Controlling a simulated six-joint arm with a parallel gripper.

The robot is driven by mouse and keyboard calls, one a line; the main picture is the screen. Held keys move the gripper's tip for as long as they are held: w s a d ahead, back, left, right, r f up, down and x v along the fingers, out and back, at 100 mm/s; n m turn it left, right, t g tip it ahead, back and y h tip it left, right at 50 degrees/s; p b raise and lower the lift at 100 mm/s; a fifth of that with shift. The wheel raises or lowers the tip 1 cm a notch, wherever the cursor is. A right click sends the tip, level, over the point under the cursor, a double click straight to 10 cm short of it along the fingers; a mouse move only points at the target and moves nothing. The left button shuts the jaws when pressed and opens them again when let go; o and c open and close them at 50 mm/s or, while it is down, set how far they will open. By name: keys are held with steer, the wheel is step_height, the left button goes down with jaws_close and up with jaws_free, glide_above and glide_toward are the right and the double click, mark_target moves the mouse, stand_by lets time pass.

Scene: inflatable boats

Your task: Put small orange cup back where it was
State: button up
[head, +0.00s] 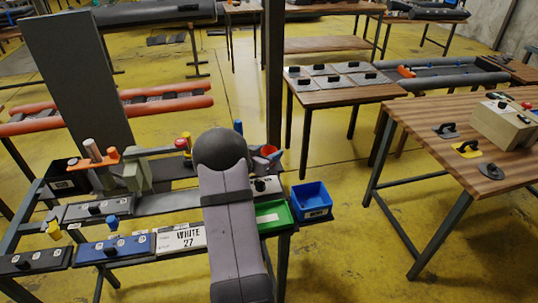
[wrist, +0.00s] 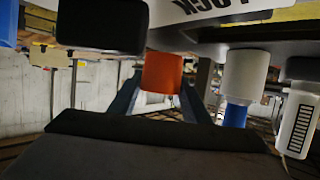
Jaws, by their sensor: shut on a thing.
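The small orange cup (wrist: 161,73) shows in the middle of the wrist view, between the two dark fingers of my gripper (wrist: 160,98). My gripper is shut on it. The fingers cover its sides, and a pale band shows at its lower edge. In the head view my grey arm hides most of the gripper. A small red piece (head: 268,150) shows just right of the arm there; I cannot tell whether it is the same cup.
In the wrist view a white cylinder (wrist: 246,75) with a blue part (wrist: 235,115) stands close to the right of the cup. In the head view a green tray (head: 272,216) and a blue bin (head: 311,201) are right of my arm. An orange-topped fitting (head: 96,156) stands left.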

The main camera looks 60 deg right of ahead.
steer(key=shift+f, duration=0.6)
steer(key=shift+f, duration=0.2)
steer(key=o, duration=1)
steer(key=shift+r, duration=0.1)
steer(key=shift+r, duration=0.15)
steer(key=b+v, duration=0.1)
steer(key=v, duration=1.1)
